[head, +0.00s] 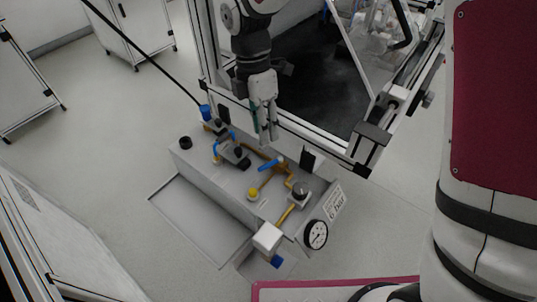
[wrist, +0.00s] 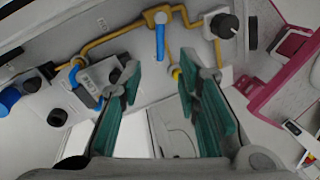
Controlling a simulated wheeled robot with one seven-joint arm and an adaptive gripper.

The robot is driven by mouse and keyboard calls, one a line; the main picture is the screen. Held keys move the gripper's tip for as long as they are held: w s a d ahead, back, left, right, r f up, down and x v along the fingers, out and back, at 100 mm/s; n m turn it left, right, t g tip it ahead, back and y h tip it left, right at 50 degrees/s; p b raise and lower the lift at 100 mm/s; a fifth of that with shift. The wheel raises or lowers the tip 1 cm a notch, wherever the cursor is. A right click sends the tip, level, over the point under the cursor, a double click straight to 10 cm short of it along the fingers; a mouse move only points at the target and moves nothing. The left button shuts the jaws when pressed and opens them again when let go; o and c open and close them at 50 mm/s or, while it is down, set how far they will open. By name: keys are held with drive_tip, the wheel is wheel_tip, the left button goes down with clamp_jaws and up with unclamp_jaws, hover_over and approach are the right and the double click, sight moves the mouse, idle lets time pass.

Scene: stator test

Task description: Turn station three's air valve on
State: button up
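A blue valve handle (head: 271,163) sits on yellow piping on top of a grey bench unit (head: 185,160). In the wrist view this blue handle (wrist: 160,42) points down from a brass-coloured fitting, ahead of the fingers. Another blue handle (wrist: 75,76) sits at the left beside a grey fitting. The station labels are too small to read, so I cannot tell which valve is station three's. My gripper (head: 267,138) hangs above the back of the unit, fingers down. In the wrist view my gripper (wrist: 160,82) is open, with nothing between its green-padded fingers.
A black knob (wrist: 223,26) is right of the blue handle; a yellow knob (head: 253,193) is in front. A round gauge (head: 316,234) and white box (head: 267,237) are at the unit's front end. A framed enclosure (head: 330,70) stands behind.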

sight(268, 164)
drive_tip(key=f, duration=0.3)
drive_tip(key=s+f, duration=0.1)
drive_tip(key=f, duration=0.2)
drive_tip(key=d+f+b, duration=0.1)
drive_tip(key=f, duration=0.2)
drive_tip(key=shift+s, duration=0.3)
clamp_jaws()
